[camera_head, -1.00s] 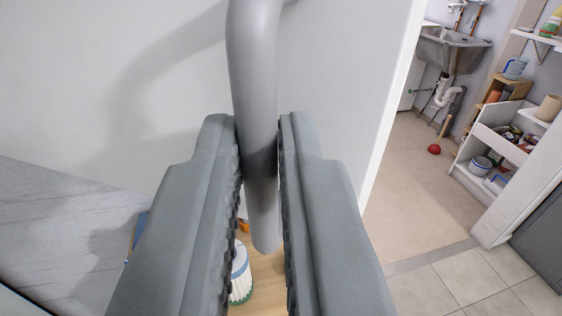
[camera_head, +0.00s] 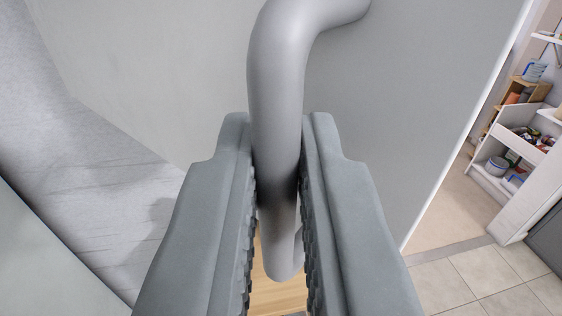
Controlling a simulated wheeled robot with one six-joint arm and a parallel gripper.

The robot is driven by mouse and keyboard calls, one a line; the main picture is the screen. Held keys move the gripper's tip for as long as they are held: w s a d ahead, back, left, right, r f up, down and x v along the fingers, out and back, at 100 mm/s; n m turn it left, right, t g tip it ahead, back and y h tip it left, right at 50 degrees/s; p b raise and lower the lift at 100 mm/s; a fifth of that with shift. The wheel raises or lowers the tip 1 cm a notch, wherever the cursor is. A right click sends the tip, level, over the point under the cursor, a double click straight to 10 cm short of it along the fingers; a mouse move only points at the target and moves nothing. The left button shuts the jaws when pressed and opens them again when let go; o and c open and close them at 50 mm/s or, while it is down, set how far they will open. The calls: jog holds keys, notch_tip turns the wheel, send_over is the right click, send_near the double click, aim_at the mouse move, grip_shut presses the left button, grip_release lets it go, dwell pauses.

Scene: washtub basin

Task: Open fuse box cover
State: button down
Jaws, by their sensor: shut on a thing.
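A thick grey tubular handle (camera_head: 275,75) runs down the middle of the view. Its upper end bends right and meets a large flat grey panel (camera_head: 410,110), which looks like the fuse box cover. My gripper (camera_head: 278,145) is shut on the upright part of this handle, one finger on each side. The handle's lower end shows between the fingers. The panel's right edge slants down across the right side of the view. The fingers hide part of the panel's lower area.
A pale grey surface (camera_head: 85,205) lies on the left. A wooden surface (camera_head: 275,298) shows below, between the fingers. Past the panel's right edge are a tiled floor (camera_head: 490,285) and a white shelf unit (camera_head: 520,180) with pots and jars.

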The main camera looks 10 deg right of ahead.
jog(key=c, duration=1.5)
grip_release()
jog(key=shift+w+a+f, duration=0.15)
jog(key=shift+w+a, duration=0.1)
jog(key=shift+s+d, duration=0.1)
jog(key=shift+d, duration=0.1)
jog(key=shift+s, duration=0.1)
jog(key=shift+s, duration=0.3)
jog(key=s+a, duration=0.2)
jog(key=s, duration=1.4)
jog(key=shift+s, duration=0.15)
